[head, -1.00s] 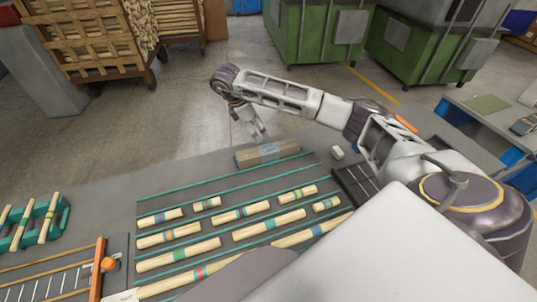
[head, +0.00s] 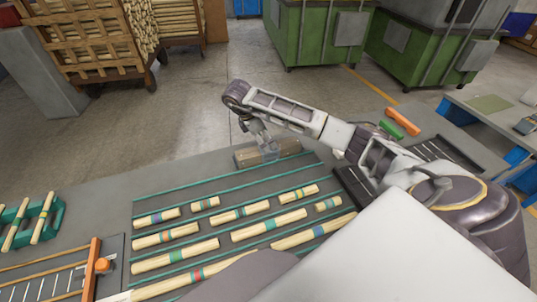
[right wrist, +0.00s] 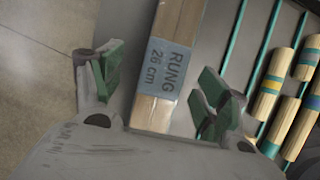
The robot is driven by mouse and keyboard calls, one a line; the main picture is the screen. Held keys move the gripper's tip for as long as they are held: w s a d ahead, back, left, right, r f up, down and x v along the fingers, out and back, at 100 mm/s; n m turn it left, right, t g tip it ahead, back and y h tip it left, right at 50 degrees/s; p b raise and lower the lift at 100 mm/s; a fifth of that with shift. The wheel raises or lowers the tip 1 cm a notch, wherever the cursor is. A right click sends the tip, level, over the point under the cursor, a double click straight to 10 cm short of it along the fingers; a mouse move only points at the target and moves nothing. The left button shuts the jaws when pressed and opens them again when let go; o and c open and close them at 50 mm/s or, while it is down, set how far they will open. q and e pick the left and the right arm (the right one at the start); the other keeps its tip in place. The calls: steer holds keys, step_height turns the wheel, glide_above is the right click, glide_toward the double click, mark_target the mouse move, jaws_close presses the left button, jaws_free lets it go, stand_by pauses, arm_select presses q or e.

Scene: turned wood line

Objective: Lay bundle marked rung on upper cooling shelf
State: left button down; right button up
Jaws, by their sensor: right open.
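The bundle marked rung (head: 245,155) lies at the far edge of the grey table in the head view. In the right wrist view the bundle (right wrist: 153,108) is pale wood with a blue-grey label reading "RUNG 26 cm". My right gripper (head: 268,148) is over the bundle, open. In the right wrist view its green-padded fingers (right wrist: 155,85) stand apart on either side of the bundle, not touching it. My left gripper is not in view. I cannot make out a cooling shelf in these frames.
Several turned sticks with coloured bands (head: 240,213) lie in rows between green rails (head: 200,183) on the table, close to the bundle. A green rack with sticks (head: 55,220) is at the left. An orange block (head: 402,121) and a green block (head: 391,130) lie at the right.

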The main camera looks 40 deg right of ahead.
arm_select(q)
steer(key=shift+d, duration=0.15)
arm_select(e)
steer(key=shift+f, duration=0.1)
steer(key=shift+s+f, duration=0.25)
steer(key=shift+f, duration=0.45)
steer(key=p+x, duration=0.1)
steer(key=x, duration=0.1)
steer(key=shift+s+f, duration=0.15)
steer(key=shift+f, duration=0.25)
steer(key=shift+d+f, duration=0.15)
steer(key=shift+f, duration=0.3)
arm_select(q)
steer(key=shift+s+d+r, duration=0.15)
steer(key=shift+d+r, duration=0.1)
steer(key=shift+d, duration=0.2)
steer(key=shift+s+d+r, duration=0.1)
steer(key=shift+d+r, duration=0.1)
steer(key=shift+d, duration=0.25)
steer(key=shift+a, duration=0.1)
arm_select(e)
steer(key=shift+c, duration=0.4)
